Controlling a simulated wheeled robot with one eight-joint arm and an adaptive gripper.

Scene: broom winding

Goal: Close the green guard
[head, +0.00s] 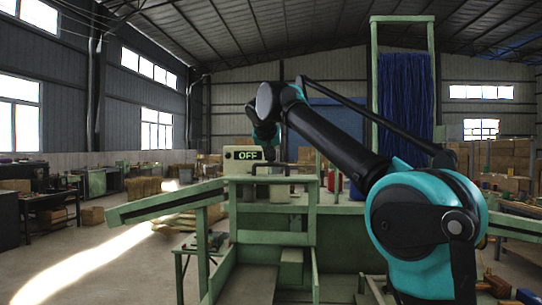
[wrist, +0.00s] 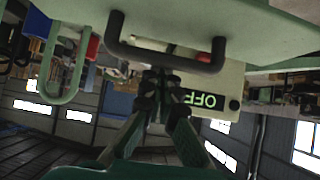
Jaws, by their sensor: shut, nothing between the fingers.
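The green guard (wrist: 245,35) fills the top of the wrist view as a pale green panel with a black bar handle (wrist: 165,58). In the head view, a green panel (head: 272,181) with a dark handle (head: 270,165) on it, likely the same guard, stands at the front of the machine. My gripper (wrist: 158,78) is shut and empty, its fingertips close to the handle in the wrist view; I cannot tell whether they touch it. In the head view its fingers are too small and hidden to make out.
A control box (head: 256,157) reading OFF stands behind the handle; it also shows upside down in the wrist view (wrist: 225,98). A sloping green rail (head: 165,205) juts out left. Blue bristles (head: 405,100) hang in a green frame at right.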

